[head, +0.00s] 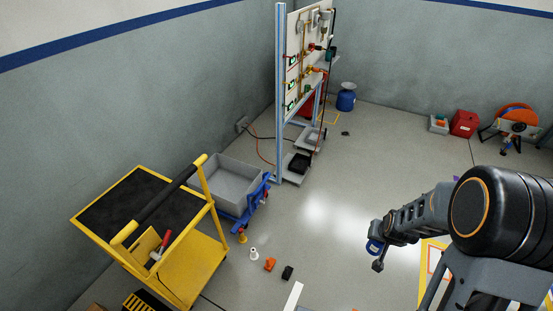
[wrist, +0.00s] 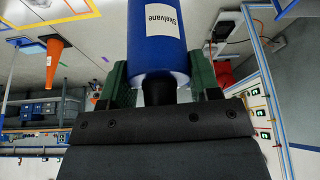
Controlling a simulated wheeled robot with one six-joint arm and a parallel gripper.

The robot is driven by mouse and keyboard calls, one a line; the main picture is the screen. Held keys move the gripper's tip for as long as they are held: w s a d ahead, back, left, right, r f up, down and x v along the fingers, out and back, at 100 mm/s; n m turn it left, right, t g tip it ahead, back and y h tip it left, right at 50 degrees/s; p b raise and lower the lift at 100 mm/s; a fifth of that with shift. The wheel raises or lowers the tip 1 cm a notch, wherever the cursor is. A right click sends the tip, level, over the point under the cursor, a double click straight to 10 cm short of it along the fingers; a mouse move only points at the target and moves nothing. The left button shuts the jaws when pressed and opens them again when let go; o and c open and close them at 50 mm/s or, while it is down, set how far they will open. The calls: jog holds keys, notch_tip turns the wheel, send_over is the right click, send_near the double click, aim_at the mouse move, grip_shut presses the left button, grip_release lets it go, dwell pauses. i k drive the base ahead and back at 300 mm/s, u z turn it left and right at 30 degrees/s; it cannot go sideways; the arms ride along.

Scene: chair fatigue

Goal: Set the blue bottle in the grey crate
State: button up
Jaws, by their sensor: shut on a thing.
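The blue bottle (wrist: 152,55) has a white label reading "Skelvane" and a dark neck. In the wrist view my gripper (wrist: 161,84) is shut on it, with green finger pads on either side of the neck end. In the head view my gripper (head: 377,256) is at the right of centre, above the floor, and a small blue part of the bottle (head: 374,247) shows at it. The large grey crate (head: 246,209) stands at left of centre, well left of my gripper. It is open at the top and its visible inside looks empty.
A yellow cart (head: 190,262) stands left of the crate, and a blue wheeled frame (head: 258,195) is at its right. White, orange and black small items (head: 270,264) lie on the floor in front. A panel stand (head: 281,110) rises behind. Floor between gripper and crate is mostly clear.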

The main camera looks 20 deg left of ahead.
aim_at(228, 190)
jog(key=i, duration=2.9)
jog(key=u, duration=3.15)
jog(key=i, duration=1)
